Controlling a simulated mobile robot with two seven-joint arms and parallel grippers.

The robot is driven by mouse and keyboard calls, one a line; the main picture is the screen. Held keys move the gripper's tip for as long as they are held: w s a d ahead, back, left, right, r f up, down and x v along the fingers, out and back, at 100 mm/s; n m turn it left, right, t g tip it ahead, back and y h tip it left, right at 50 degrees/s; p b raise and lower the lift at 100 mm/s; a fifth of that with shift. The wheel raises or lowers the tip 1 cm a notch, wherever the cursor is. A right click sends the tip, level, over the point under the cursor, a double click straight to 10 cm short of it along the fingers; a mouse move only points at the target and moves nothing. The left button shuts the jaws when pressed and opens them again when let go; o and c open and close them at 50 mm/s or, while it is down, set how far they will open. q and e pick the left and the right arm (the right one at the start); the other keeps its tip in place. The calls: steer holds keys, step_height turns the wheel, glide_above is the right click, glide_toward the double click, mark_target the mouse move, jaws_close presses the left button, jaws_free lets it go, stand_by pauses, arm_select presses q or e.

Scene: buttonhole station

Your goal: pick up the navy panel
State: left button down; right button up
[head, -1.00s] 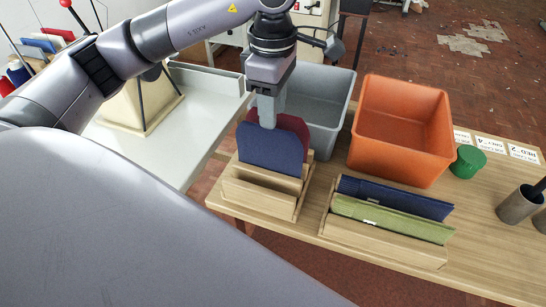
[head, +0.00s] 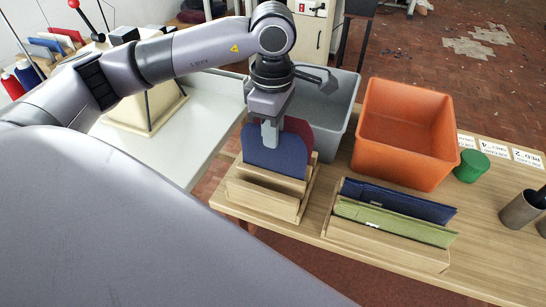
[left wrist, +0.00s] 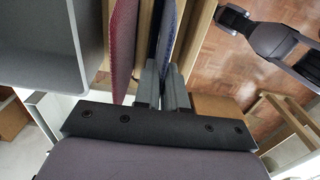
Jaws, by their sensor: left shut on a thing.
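The navy panel (head: 288,160) stands upright in a stepped wooden rack (head: 262,204), with its lower edge hidden by the rack. A dark red panel (head: 300,131) stands just behind it. My left gripper (head: 270,134) comes down from above and is shut on the navy panel's top edge. In the left wrist view my left fingers (left wrist: 165,88) are close together at the navy panel (left wrist: 166,35), and the red panel (left wrist: 123,45) is beside them on the left. A dark robot part at the upper right there may be my right arm; its jaw state is not clear.
A grey bin (head: 325,100) is close behind the rack and an orange bin (head: 405,145) stands to its right. A second rack (head: 385,243) holds blue (head: 400,201) and green (head: 395,220) pieces. A green round item (head: 472,165) and grey cup (head: 520,208) are farther right.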

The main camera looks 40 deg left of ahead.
arm_select(q)
steer(key=shift+r, duration=0.1)
step_height(320, 180, up, 20)
steer(key=p, duration=0.3)
arm_select(e)
steer(key=shift+d+r, duration=0.1)
steer(key=shift+r, duration=1.3)
